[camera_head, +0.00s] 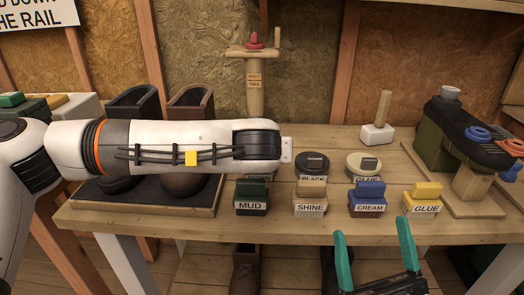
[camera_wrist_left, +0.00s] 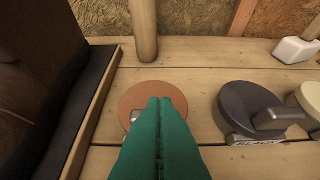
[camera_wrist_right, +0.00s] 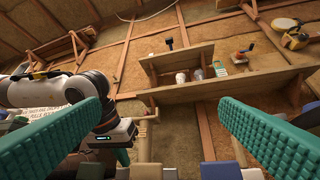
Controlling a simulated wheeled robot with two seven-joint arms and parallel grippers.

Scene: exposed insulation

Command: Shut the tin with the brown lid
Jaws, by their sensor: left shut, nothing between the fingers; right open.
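A round brown lid (camera_wrist_left: 135,100) shows from above in the left wrist view, on the bench between the boot tray and a dark tin. A small grey piece shows on it beside my fingers. My left gripper (camera_wrist_left: 160,102) is shut, its green fingers over the lid and hiding its middle and near part. Whether they touch, and how the lid sits on its tin, I cannot tell. In the head view my left arm covers the lid and the fingers; only a label low on the tin (camera_head: 262,180) shows. My right gripper (camera_head: 371,228) is open and empty at the bench's front edge.
Right of the brown lid stand a BLACK tin (camera_head: 312,164) and a cream GLUE tin (camera_head: 364,165). Brushes labelled MUD (camera_head: 251,196), SHINE (camera_head: 310,198), CREAM (camera_head: 368,198) and GLUE (camera_head: 421,198) line the front. Boots stand on a tray (camera_head: 140,207) at left.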

